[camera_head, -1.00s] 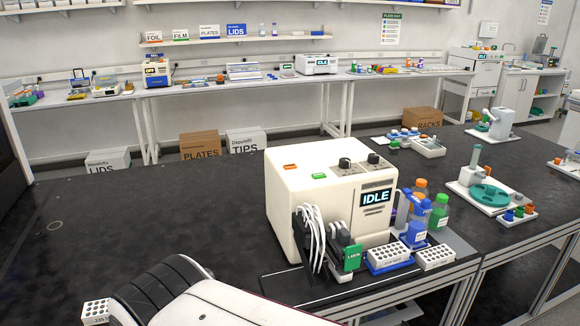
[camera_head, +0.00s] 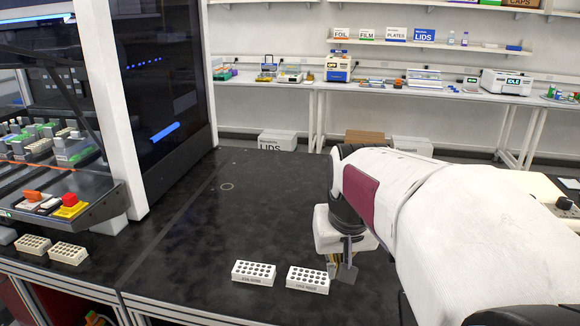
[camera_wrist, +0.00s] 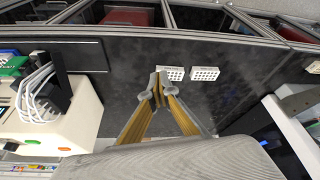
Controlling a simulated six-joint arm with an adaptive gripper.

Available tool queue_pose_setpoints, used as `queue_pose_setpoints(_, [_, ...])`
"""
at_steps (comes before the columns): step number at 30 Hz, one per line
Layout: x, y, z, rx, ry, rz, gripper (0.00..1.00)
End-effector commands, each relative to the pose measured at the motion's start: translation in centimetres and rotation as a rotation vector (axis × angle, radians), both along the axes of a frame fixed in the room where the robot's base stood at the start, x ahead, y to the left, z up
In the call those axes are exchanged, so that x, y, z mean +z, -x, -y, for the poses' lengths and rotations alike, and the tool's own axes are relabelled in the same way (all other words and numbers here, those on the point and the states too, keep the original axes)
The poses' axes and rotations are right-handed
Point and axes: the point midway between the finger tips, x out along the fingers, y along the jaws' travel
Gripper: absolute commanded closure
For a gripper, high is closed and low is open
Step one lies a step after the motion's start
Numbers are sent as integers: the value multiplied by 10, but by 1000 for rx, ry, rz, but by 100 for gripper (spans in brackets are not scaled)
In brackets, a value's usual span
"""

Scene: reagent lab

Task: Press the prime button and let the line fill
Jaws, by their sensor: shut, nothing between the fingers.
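My gripper (camera_head: 345,270) hangs pointing down above the black bench in the head view, its fingers together and empty. It also shows in the wrist view (camera_wrist: 157,85), with two white racks just beyond its tips. The cream dispensing machine (camera_head: 567,188) is at the right edge of the head view, mostly hidden by my arm; only a dark knob and part of its top show. In the wrist view the machine (camera_wrist: 72,128) stands at the left, apart from my gripper, with white tubes (camera_wrist: 35,92) at its side.
Two white racks (camera_head: 254,273) (camera_head: 307,279) lie near the bench's front edge. A tall dark cabinet (camera_head: 165,95) stands left, with a tray of colored items (camera_head: 48,198) before it. The bench (camera_head: 210,215) between cabinet and gripper is clear.

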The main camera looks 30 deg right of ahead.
Motion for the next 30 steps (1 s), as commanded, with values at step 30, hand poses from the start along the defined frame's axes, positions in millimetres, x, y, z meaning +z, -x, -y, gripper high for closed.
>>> queue_pose_setpoints(30, [21,-37,253,-167,119,20,100])
